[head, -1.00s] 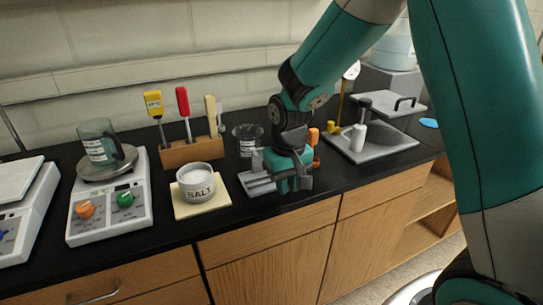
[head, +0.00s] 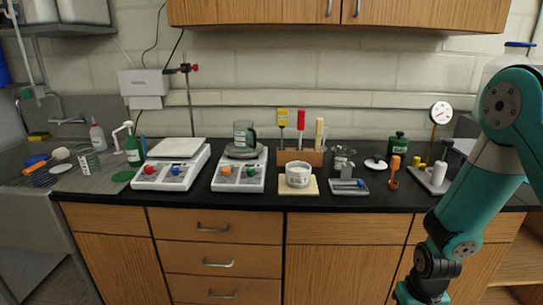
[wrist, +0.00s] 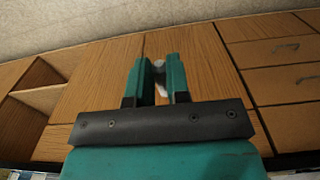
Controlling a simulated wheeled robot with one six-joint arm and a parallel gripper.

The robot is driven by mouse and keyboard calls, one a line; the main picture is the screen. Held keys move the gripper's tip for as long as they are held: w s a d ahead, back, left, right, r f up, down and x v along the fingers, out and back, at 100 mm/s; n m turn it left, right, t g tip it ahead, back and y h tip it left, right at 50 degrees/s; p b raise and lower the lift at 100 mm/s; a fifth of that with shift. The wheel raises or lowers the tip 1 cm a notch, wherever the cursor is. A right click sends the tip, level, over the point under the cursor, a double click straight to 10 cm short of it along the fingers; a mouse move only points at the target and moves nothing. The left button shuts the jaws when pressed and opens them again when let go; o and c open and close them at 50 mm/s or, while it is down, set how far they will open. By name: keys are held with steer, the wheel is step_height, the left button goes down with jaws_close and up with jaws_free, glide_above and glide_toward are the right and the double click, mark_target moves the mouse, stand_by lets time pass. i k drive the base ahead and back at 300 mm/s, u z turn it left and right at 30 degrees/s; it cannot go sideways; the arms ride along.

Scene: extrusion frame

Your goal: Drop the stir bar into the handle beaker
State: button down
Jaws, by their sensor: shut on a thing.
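The handle beaker (head: 243,135), dark, see-through and with a handle, stands upright on the plate of the right one of two white stirrer units (head: 240,172). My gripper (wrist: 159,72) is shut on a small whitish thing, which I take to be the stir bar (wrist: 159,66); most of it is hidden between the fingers. In the head view my gripper is low at the bottom edge, in front of the cabinet doors, right of the beaker and below the counter top. Its fingertips are out of frame there.
On the black counter (head: 330,200), the salt dish (head: 298,174) stands on a yellow pad, right of the stirrer. A tool block (head: 301,156) is behind it, and a small grey tray (head: 349,186) is farther right. The floor lies before the cabinets.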

mark_target(243, 147)
steer(key=z, duration=0.05)
steer(key=k, duration=0.1)
steer(key=u, duration=1.85)
steer(key=i, duration=1.4)
steer(key=z, duration=1.75)
